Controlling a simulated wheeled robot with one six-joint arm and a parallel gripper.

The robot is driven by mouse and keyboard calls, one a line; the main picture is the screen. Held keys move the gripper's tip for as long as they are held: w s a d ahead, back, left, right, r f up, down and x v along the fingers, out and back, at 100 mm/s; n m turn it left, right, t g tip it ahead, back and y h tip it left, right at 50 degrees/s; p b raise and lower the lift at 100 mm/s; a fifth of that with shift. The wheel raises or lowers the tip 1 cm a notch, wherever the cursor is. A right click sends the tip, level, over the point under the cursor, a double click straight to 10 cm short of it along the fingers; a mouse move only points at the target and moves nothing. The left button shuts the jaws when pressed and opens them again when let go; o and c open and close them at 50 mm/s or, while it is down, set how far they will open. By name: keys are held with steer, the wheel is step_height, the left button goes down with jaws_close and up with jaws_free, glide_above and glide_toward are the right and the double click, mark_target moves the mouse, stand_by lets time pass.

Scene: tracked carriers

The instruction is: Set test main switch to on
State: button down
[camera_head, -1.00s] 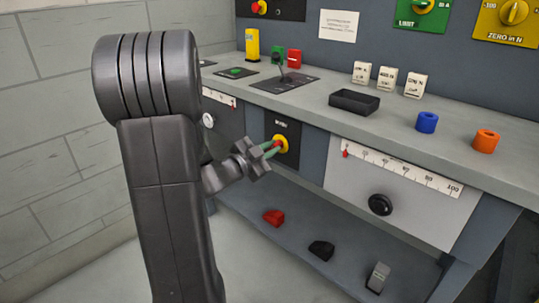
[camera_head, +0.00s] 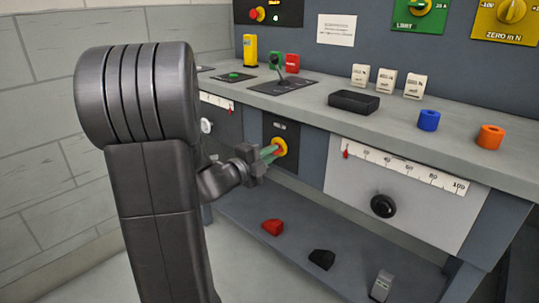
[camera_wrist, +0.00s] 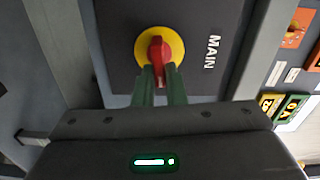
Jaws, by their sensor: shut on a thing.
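The main switch is a red handle (camera_wrist: 156,50) on a yellow disc (camera_wrist: 174,44), set in a dark panel marked MAIN (camera_wrist: 212,50). In the head view its yellow disc (camera_head: 281,146) shows on the bench front below the worktop. My gripper (camera_head: 268,152) is at the switch, its green fingers reaching to the handle. In the wrist view the gripper (camera_wrist: 160,76) is shut on the handle, one finger on each side. The handle lies parallel to the line of the MAIN lettering. The fingers hide part of the handle in the head view.
A scale panel with a black knob (camera_head: 383,206) is to the right. A shelf below holds red, black and grey pieces.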

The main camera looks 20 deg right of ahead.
steer(key=shift+f+m, duration=0.1)
steer(key=shift+m, duration=0.5)
steer(key=c, duration=1.5)
jaws_free()
steer(key=p+v, duration=0.3)
steer(key=v, duration=1.1)
steer(key=shift+d, duration=0.1)
steer(key=b+x, duration=0.3)
steer(key=x, duration=1)
steer(key=shift+w+d, duration=0.2)
steer(key=shift+d, duration=0.15)
